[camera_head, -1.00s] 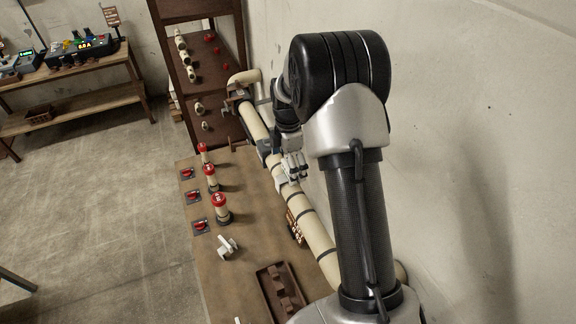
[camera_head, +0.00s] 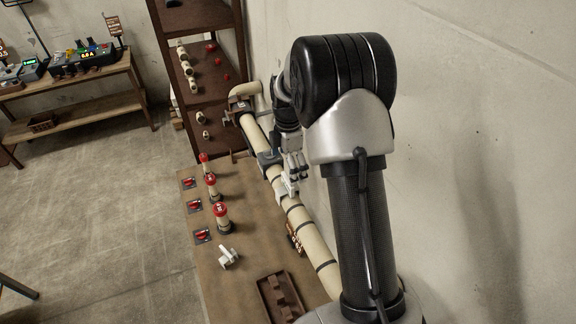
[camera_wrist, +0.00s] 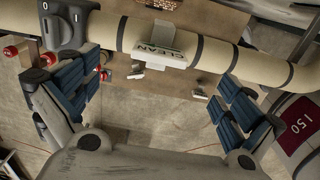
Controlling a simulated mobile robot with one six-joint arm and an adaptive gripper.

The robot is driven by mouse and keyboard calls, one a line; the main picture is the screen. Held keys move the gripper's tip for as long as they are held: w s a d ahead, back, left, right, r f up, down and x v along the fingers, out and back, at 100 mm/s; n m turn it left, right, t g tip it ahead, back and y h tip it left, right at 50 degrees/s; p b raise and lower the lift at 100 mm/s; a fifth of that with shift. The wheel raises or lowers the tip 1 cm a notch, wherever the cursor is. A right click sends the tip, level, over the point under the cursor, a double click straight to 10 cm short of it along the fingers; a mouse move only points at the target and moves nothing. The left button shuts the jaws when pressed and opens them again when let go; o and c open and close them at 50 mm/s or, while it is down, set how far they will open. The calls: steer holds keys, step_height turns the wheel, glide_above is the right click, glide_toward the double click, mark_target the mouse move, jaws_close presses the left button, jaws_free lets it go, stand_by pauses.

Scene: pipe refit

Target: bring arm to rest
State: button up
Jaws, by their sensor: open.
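My gripper (camera_head: 292,178) is beside the cream pipe (camera_head: 317,243), close to the wall. In the wrist view my gripper (camera_wrist: 152,100) has its blue-padded fingers spread wide apart, with nothing between them. The pipe (camera_wrist: 205,52) runs across the top of that view, beyond the fingertips. A dark knob unit marked 0 and I (camera_wrist: 66,25) is on the pipe at the left. Whether the fingers touch the pipe cannot be told.
The wooden bench (camera_head: 225,285) carries red-capped cylinders (camera_head: 221,217), red switches (camera_head: 202,236), a white fitting (camera_head: 229,257) and a brown tray (camera_head: 262,300). A dark shelf (camera_head: 190,138) stands behind. The wall (camera_head: 470,130) is close on the right. The floor (camera_head: 110,215) at left is open.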

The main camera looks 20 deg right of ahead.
steer(key=shift+a+r+b, duration=0.1)
steer(key=shift+r+b, duration=0.05)
steer(key=shift+b, duration=0.2)
steer(key=s+a+r+m+t+b, duration=0.1)
steer(key=s+a+r+m+b, duration=0.1)
steer(key=s+a+m+b, duration=0.4)
steer(key=s+a+r+m+t+b, duration=0.1)
steer(key=s+m+t+b, duration=0.15)
steer(key=s+b, duration=0.65)
steer(key=s+a+f+m+b, duration=0.2)
steer(key=s+f+m+b, duration=0.2)
steer(key=s, duration=0.4)
steer(key=s+a+f+m+t+b, duration=0.1)
steer(key=s+a+f+m+b, duration=0.1)
steer(key=s+f+m+b, duration=0.3)
steer(key=s+b, duration=0.1)
steer(key=s, duration=0.2)
steer(key=shift+f+b, duration=0.3)
steer(key=shift+f, duration=0.05)
steer(key=shift+m, duration=0.25)
